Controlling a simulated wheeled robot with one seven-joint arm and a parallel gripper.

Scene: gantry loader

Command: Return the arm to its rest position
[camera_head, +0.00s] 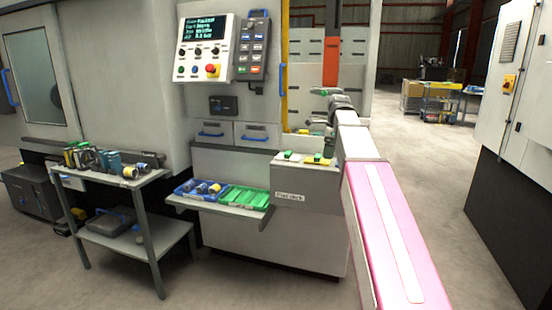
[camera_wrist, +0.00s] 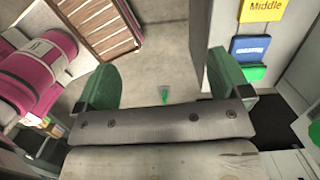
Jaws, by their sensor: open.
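My arm reaches forward from the lower right in the head view, with its grey wrist end beside the machine's right side. My gripper (camera_wrist: 162,62) shows in the wrist view with two green fingers spread wide apart. Nothing is between the fingers except the grey floor beyond and a small green mark on it.
A control panel (camera_head: 207,48) is on the machine front. A shelf holds a blue tray (camera_head: 184,190) with parts and a green tray (camera_head: 243,197). A loaded cart (camera_head: 140,183) stands left. A white cabinet (camera_head: 508,130) stands right. Floor between arm and cabinet is clear.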

